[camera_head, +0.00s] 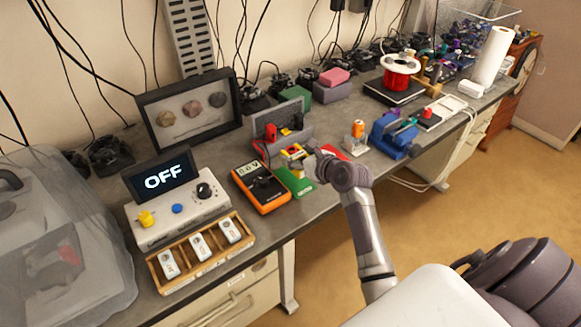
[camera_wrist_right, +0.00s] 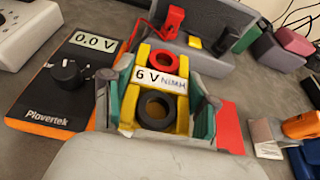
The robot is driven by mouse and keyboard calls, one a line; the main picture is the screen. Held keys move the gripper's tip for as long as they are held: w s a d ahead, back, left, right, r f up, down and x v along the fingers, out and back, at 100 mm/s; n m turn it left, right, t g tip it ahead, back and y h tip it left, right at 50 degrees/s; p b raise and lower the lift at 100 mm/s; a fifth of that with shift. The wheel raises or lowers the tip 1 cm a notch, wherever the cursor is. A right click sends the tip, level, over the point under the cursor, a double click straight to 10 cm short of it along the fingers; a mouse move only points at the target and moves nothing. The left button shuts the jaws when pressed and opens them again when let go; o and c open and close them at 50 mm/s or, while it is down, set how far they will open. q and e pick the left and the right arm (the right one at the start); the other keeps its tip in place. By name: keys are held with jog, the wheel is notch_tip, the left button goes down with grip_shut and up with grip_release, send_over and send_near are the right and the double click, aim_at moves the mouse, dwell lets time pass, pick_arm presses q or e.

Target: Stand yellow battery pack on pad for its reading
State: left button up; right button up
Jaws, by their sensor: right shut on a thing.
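In the head view the pack (camera_head: 293,150) shows beside my right gripper (camera_head: 307,160), at the near side of a grey stand. A green pad (camera_head: 296,182) lies on the bench below and in front of the pack, and a red pad (camera_head: 334,152) lies to its right. I cannot tell whether the pack touches a surface. My left gripper is not in view.
An orange multimeter (camera_head: 261,190) lies left of the green pad; its display reads 0.0 V in the wrist view (camera_wrist_right: 95,43). The stand (camera_head: 284,120) with red and black parts is behind. An orange-topped item (camera_head: 357,130) and blue vise (camera_head: 393,137) stand to the right.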

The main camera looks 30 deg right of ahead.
jog(key=shift+w+a+f, duration=0.55)
jog(key=shift+w+f, duration=0.15)
jog(key=shift+f, duration=0.1)
notch_tip(320, 180, down, 2)
jog(key=shift+f, duration=0.75)
jog(key=o, duration=1)
jog(key=shift+f, duration=0.1)
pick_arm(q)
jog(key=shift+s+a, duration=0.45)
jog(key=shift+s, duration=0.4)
pick_arm(e)
jog(key=shift+o, duration=0.8)
jog(key=shift+s, duration=0.1)
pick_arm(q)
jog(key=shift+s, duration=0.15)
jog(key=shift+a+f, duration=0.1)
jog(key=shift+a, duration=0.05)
pick_arm(e)
jog(key=v, duration=1.2)
